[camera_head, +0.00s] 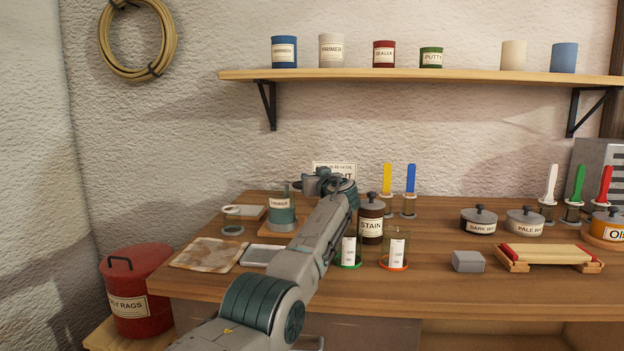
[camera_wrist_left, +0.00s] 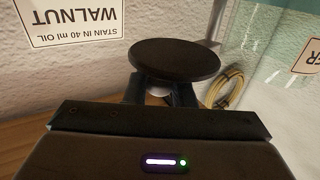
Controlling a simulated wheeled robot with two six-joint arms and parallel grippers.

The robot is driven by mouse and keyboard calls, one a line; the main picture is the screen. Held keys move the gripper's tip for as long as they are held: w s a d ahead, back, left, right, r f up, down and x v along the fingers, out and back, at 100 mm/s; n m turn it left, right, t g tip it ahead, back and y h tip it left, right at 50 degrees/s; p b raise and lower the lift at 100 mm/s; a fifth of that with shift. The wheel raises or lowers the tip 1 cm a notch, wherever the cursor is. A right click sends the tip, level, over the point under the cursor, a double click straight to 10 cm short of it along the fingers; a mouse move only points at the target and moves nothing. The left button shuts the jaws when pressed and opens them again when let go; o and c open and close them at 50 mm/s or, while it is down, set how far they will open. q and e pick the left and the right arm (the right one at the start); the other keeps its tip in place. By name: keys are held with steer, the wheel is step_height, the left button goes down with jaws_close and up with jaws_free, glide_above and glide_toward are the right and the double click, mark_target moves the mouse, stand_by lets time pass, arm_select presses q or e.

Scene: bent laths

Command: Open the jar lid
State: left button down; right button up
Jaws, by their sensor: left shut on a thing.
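My left gripper (camera_head: 318,183) is over the back of the bench, beyond the stain jar. In the left wrist view its jaws (camera_wrist_left: 160,94) are shut below a dark round lid-like disc (camera_wrist_left: 175,59); a small pale bit shows between the fingers. No jar shows touching the disc there. A glass jar with teal liquid, labelled THINNER (camera_head: 282,217), stands left of the gripper; no lid shows on it. Clear glass (camera_wrist_left: 268,40) with a label shows at the right of the wrist view. The dark STAIN jar (camera_head: 371,222) has a knobbed lid on. My right gripper is not in view.
A WALNUT card (camera_wrist_left: 80,18) stands behind. Two small glasses with white scales (camera_head: 396,250) stand in front of the stain jar. Coloured sticks (camera_head: 411,180), lidded pots (camera_head: 479,221) and a wooden rack (camera_head: 548,256) are to the right. A shelf (camera_head: 420,76) hangs above.

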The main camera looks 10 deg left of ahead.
arm_select(q)
steer(key=c, duration=1.6)
jaws_free()
steer(key=shift+a+f, duration=0.1)
steer(key=shift+a, duration=0.05)
steer(key=o, duration=0.3)
steer(key=shift+a, duration=0.15)
steer(key=shift+o, duration=0.2)
